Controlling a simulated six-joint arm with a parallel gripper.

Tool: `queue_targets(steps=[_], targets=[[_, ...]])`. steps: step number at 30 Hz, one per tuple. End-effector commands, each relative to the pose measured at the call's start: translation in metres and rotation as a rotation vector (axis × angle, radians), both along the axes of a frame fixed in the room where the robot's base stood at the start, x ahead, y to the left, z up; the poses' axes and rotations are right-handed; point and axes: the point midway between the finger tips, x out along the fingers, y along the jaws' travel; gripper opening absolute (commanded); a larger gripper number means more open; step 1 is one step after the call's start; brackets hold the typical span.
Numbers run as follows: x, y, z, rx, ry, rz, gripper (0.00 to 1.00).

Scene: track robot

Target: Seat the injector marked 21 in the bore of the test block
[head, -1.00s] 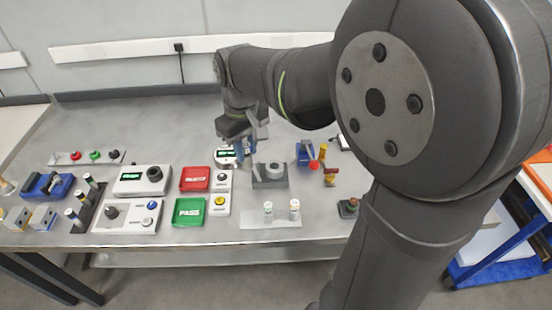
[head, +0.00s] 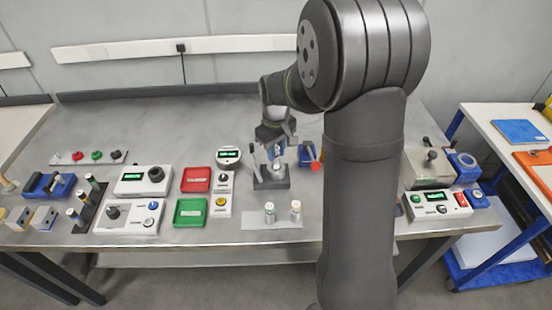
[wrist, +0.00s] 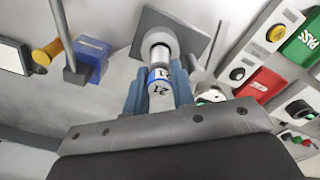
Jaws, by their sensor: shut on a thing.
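My gripper (head: 274,153) is shut on an injector, upright over the test block (head: 271,184) in the head view. In the wrist view my blue fingers (wrist: 154,98) grip the injector (wrist: 161,88) from both sides. It has a white body, a blue band and the mark 21. Its far end lines up with the round collar of the test block, whose dark square base (wrist: 188,27) shows behind. I cannot tell whether the tip is inside the bore or just above it.
Two small vials (head: 270,212) stand on a pale plate in front of the block. A red tray (head: 196,179) and a green tray (head: 190,212) lie to the left.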

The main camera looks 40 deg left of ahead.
Motion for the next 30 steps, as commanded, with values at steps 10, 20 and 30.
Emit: queue_targets(steps=[10,20,30], targets=[[0.000,0.000,-0.031,0.000,0.000,0.000,0.00],[0.000,0.000,-0.034,-0.001,0.000,0.000,0.38],[0.000,0.000,-0.032,-0.001,0.000,0.000,0.45]])
